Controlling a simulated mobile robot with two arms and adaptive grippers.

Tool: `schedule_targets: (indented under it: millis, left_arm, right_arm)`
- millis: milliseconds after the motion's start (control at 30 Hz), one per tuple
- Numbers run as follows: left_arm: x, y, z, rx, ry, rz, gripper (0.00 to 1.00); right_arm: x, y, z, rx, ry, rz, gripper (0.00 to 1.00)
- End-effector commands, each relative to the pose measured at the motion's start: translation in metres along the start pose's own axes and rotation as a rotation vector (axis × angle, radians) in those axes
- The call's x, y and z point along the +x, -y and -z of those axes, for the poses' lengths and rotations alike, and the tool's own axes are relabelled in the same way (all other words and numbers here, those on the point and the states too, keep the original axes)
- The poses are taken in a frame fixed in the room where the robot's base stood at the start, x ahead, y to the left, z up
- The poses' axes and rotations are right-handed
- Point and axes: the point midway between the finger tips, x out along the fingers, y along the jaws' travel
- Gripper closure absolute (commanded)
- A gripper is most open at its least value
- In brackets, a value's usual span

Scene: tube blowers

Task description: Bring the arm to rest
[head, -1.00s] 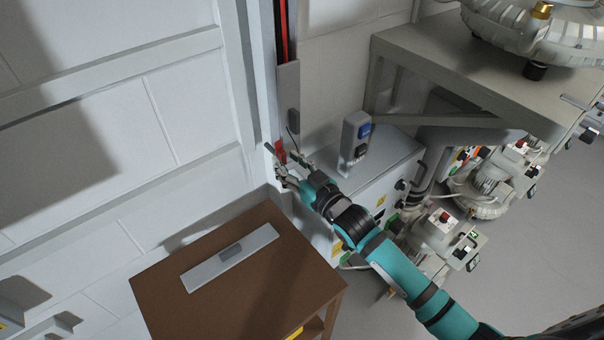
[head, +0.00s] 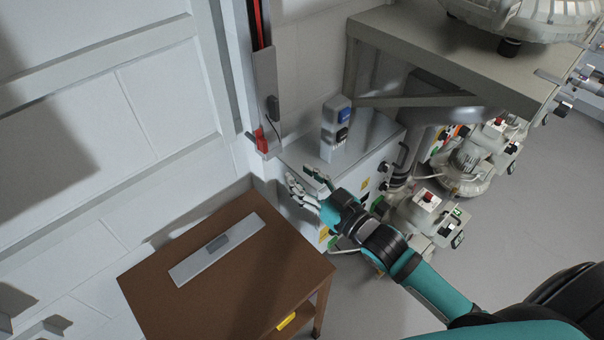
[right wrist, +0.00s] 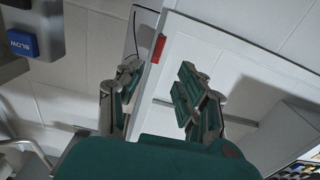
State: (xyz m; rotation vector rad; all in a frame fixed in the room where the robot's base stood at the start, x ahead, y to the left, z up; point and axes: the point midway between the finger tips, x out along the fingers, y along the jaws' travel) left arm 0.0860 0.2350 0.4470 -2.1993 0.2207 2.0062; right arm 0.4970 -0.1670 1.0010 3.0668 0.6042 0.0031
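My right arm reaches in from the lower right in the head view. Its right gripper (head: 308,184) hangs in front of the grey cabinet (head: 360,165), above and right of the brown table. In the right wrist view the two green-padded fingers (right wrist: 155,95) are spread apart with nothing between them. A red switch or lever (head: 261,140) sits low on the grey wall post, up and left of the gripper and apart from it. It also shows beyond the fingers in the right wrist view (right wrist: 158,47). My left gripper is not in view.
A brown table (head: 285,275) with a grey plate (head: 217,249) stands at lower left. A box with blue and black buttons (head: 337,127) stands on the cabinet. A heavy bench (head: 440,60) with blowers is at the right. Open floor (head: 510,220) lies at right.

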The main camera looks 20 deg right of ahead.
Motion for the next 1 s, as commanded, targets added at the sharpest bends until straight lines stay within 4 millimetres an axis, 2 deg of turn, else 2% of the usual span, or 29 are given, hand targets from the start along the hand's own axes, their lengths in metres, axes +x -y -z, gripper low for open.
schedule_targets:
  millis: [267,367,467,567,700,800,1000]
  left_arm:
    - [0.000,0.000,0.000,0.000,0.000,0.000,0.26]
    - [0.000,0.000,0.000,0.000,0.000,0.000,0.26]
    - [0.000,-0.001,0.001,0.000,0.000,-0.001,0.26]
    - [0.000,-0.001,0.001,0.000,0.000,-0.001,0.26]
    - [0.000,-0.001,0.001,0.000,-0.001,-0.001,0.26]
    - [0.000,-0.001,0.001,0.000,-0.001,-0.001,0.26]
    - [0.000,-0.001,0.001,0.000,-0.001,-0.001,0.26]
  right_arm:
    - [-0.001,0.001,-0.003,0.001,0.014,-0.005,0.63]
    - [-0.005,0.003,-0.013,0.005,0.077,-0.025,0.63]
    - [-0.017,0.006,-0.033,0.012,0.204,-0.063,0.63]
    - [-0.039,0.011,-0.059,0.022,0.376,-0.106,0.63]
    - [-0.081,0.019,-0.091,0.039,0.629,-0.156,0.63]
    - [-0.115,0.025,-0.107,0.055,0.792,-0.179,0.63]
    - [-0.171,0.038,-0.124,0.087,1.035,-0.199,0.63]
